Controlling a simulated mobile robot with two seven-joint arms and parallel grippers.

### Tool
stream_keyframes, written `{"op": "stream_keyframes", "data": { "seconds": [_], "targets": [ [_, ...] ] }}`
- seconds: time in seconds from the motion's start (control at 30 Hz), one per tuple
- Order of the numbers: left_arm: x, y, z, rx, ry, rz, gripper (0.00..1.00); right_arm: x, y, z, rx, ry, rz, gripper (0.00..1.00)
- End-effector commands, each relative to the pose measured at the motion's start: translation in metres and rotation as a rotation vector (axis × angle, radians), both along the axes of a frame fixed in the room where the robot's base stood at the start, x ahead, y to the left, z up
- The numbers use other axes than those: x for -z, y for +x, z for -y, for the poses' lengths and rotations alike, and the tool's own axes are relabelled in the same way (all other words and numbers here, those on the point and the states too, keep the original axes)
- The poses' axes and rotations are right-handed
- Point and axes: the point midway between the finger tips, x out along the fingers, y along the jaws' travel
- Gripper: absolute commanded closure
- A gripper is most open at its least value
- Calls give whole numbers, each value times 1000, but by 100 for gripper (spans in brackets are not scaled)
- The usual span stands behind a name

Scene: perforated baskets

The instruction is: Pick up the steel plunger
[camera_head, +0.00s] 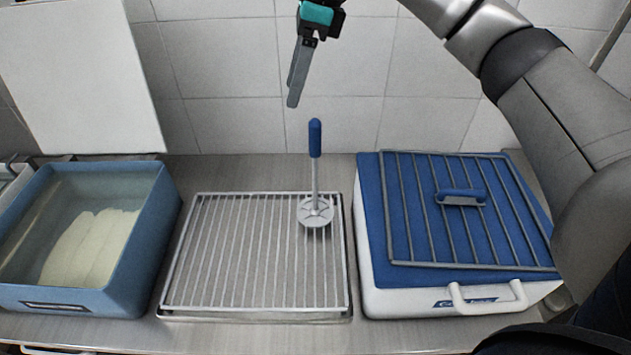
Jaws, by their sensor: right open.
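The steel plunger (315,172) stands upright on the wire rack (235,250) in the middle of the counter. It has a blue handle at the top, a thin steel shaft and a round perforated disc at the bottom, near the rack's back right corner. My right gripper (294,100) hangs above and slightly left of the blue handle, pointing down. Its fingers are apart from the plunger and hold nothing. My left gripper is not in view.
A blue-rimmed tub (150,240) with pale pieces in liquid stands at the left. A white and blue box (400,303) with a wire rack and blue handle on top stands at the right. A white board (75,75) leans against the tiled wall. The front counter strip is clear.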

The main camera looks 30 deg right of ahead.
Motion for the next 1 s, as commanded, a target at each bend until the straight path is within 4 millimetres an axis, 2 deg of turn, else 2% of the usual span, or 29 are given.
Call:
{"op": "stream_keyframes", "data": {
  "seconds": [0.03,0.1,0.23,0.37,0.63,1.0],
  "targets": [
    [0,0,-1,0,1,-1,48,-8,-1,18,19,-55,-8,36],
    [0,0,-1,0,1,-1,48,-14,-5,36,37,-112,-25,36],
    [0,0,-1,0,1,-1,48,-15,-8,51,54,-162,-42,36],
    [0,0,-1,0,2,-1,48,5,-9,51,56,-169,-50,36],
    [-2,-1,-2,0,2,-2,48,60,-6,43,54,-167,-48,36],
    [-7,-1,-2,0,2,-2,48,93,-3,37,53,-165,-48,36]
  ]
}}
